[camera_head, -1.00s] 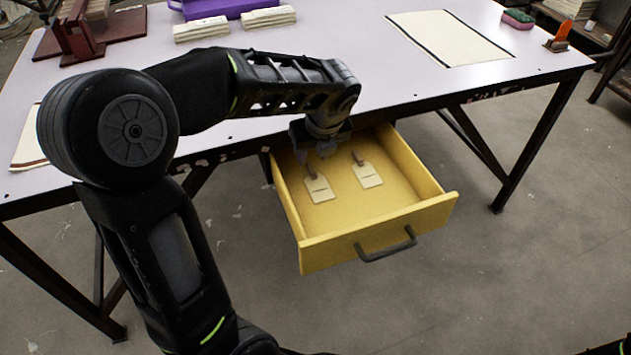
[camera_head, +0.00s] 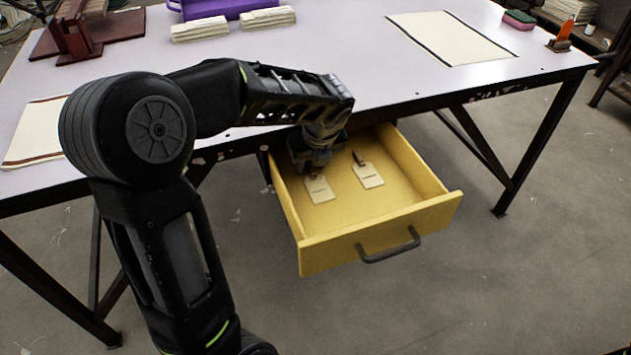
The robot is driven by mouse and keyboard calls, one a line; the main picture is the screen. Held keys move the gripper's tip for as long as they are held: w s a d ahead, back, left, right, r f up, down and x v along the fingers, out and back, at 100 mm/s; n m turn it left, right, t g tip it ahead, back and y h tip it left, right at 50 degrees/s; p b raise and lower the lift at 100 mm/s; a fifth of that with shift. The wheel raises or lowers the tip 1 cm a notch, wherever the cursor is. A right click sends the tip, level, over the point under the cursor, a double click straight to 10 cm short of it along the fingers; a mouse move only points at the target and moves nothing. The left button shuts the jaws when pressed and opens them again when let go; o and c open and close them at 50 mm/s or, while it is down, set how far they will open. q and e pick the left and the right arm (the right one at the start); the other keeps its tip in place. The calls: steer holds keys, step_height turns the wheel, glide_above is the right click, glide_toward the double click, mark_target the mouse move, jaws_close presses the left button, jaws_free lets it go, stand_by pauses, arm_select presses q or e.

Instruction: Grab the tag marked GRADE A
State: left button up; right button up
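An open yellow drawer (camera_head: 380,238) hangs under the table front, with two pale tags lying on its floor. The left tag (camera_head: 319,190) and the right tag (camera_head: 369,176) each have a dark strap at the far end. The print on both is too small to read, so I cannot tell which is marked GRADE A. My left gripper (camera_head: 312,171) points down into the drawer at the strap end of the left tag. Its fingers are small and dark, and I cannot tell whether they are open or touching the strap. My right gripper is out of view.
The drawer's walls and dark handle (camera_head: 390,247) surround the tags. On the table (camera_head: 340,55) are a cream cloth (camera_head: 450,37), folded cloth stacks (camera_head: 200,29), a purple container (camera_head: 215,9) and a dark red stand (camera_head: 85,35). Floor in front is clear.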

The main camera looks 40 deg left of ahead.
arm_select(q)
steer(key=shift+c, duration=0.5)
jaws_close()
